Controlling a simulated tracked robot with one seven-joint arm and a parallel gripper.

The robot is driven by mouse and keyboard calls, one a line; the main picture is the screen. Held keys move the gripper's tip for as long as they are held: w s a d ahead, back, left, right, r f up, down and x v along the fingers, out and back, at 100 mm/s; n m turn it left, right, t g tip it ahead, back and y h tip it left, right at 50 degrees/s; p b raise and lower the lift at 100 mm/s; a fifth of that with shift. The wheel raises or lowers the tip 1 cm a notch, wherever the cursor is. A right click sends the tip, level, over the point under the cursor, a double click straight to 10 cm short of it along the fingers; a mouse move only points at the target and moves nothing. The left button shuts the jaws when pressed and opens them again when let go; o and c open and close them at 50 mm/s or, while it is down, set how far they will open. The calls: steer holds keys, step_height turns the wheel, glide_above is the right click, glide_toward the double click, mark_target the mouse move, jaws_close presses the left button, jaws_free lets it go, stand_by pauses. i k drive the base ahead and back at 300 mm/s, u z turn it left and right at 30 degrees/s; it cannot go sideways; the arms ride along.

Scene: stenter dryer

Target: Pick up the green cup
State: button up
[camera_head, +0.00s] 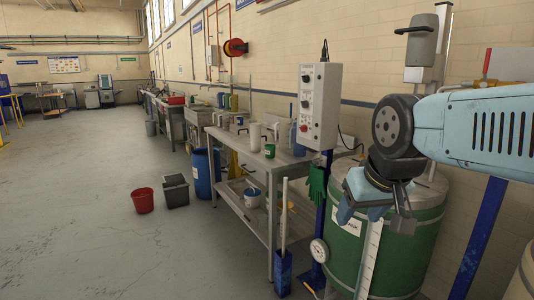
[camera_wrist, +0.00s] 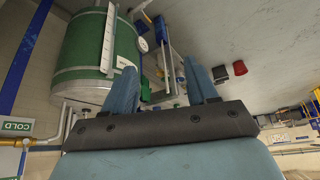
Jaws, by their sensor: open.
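A green cup (camera_head: 270,151) stands near the front edge of the grey workbench (camera_head: 232,142), beside a white pitcher-like container (camera_head: 255,136). My gripper (camera_head: 372,217) is at the right, in front of a large green drum (camera_head: 385,245), pointing down. It is well apart from the cup, to its right and nearer to me. In the wrist view my gripper (camera_wrist: 168,85) shows its two blue fingers spread with nothing between them. I cannot make out the green cup in the wrist view.
A control box (camera_head: 319,105) on a post stands at the bench's right end. Green gloves (camera_head: 316,184) hang there. A red bucket (camera_head: 142,200) and dark bin (camera_head: 175,190) stand left.

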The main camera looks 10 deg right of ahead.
mark_target(269, 149)
steer(key=u, duration=1.35)
steer(key=i, duration=5.1)
steer(key=u, duration=0.05)
